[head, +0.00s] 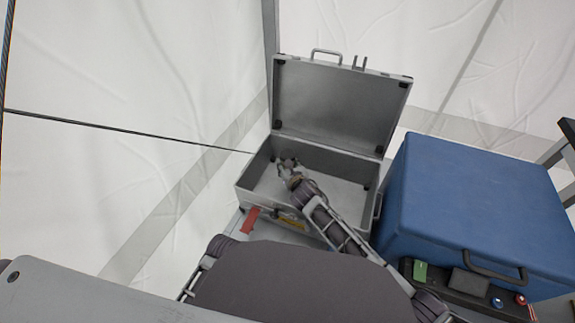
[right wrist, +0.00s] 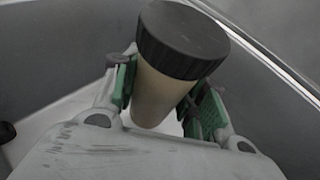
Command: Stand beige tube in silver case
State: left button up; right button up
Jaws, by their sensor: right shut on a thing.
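The silver case (head: 337,108) stands open with its lid raised at the back. My right gripper (head: 286,163) reaches down into the case's open base. In the right wrist view, my right gripper (right wrist: 165,95) is shut on the beige tube (right wrist: 158,90), with green pads on either side of it. The tube has a dark ribbed cap (right wrist: 183,40) and looks slightly tilted in this view. Grey case walls surround it. Its lower end is hidden, so I cannot tell whether it touches the case floor. The tube cannot be made out in the head view. My left gripper is not in view.
A large blue box (head: 475,200) stands close to the right of the case. A dark tray (head: 450,290) with small green, red and blue items lies in front of it. A red item (head: 250,220) is at the case's front left. White tent walls rise behind.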

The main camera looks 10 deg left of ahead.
jog(key=shift+f, duration=0.1)
jog(key=o, duration=1.2)
